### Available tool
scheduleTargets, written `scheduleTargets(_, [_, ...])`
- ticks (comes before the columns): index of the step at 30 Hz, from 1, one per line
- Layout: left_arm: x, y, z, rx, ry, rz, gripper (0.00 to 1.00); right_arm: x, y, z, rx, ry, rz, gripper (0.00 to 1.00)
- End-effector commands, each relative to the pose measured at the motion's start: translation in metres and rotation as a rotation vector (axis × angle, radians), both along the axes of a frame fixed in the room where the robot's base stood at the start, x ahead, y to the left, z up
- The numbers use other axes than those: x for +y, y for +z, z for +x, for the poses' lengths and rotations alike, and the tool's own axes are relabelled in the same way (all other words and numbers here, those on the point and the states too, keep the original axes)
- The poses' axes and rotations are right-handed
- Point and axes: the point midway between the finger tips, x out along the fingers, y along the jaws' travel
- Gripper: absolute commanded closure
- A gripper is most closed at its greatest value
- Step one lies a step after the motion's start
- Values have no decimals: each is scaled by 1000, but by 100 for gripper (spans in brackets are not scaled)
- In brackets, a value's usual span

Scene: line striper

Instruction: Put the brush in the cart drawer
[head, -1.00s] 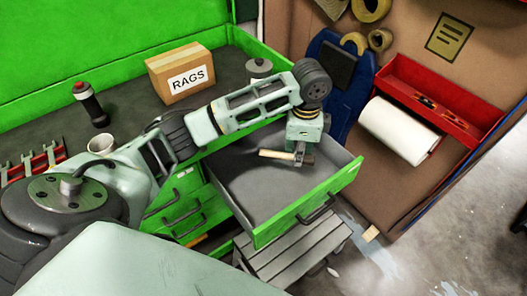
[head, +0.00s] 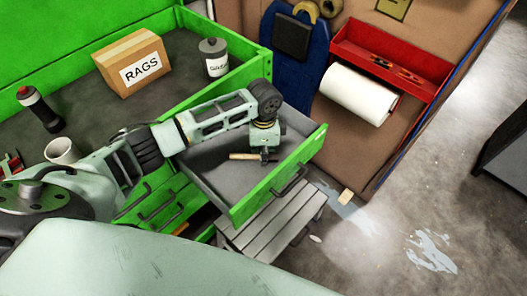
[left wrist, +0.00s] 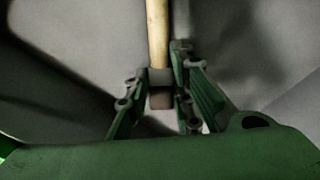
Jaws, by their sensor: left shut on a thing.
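The brush (head: 241,156), with a pale wooden handle, lies across the jaws of my left gripper (head: 265,154) in the head view. In the left wrist view, the handle (left wrist: 157,32) runs up from between the fingers of the left gripper (left wrist: 160,88), which are shut on it. The green cart drawer (head: 211,176) is pulled open, with a grey inside. Gripper and brush are over the drawer, inside its outline; I cannot tell whether the brush touches the floor. The brush's bristles are not clear. My right gripper is not in view.
On the cart top are a RAGS box (head: 132,62), a grey can (head: 213,58), a white cup (head: 62,151) and a dark bottle (head: 40,109). A grey slatted step (head: 275,222) stands below the drawer. A red shelf with a paper roll (head: 358,94) is at right.

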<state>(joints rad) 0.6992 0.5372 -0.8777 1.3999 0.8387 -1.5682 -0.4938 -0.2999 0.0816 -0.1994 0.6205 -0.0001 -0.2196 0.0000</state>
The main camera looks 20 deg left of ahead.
Motion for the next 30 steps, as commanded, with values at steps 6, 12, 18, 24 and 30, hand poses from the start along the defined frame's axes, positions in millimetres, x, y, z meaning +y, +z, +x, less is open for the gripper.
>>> scheduleTargets(6, [0,-1,0,0,-1,0,100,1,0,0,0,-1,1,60])
scheduleTargets(12, [0,-2,0,0,0,0,67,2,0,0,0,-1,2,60])
scheduleTargets(18, [0,-2,0,0,0,0,60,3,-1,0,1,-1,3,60])
scheduleTargets(24, [0,-1,0,-1,-1,0,60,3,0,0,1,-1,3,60])
scheduleTargets(30, [-1,21,1,-4,-3,-1,60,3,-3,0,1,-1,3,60])
